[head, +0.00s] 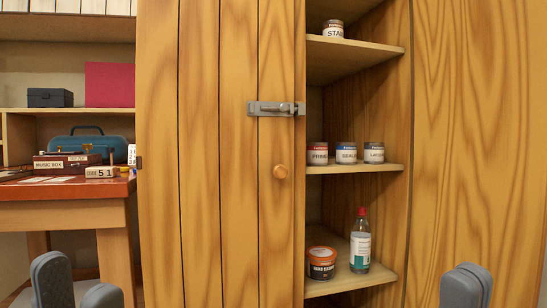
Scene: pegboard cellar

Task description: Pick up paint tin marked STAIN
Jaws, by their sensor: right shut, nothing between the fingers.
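The paint tin marked STAIN (333,31) stands upright on the top shelf (350,46) of a wooden cupboard. Its label faces me, and I read only its first letters. My right gripper (466,288) is low at the bottom right, shut and empty. Both are well below the tin and touch nothing that I see.
Tins (346,153) stand on the middle shelf; an orange tub (321,263) and bottle (360,240) are below. A desk (60,215) stands left.

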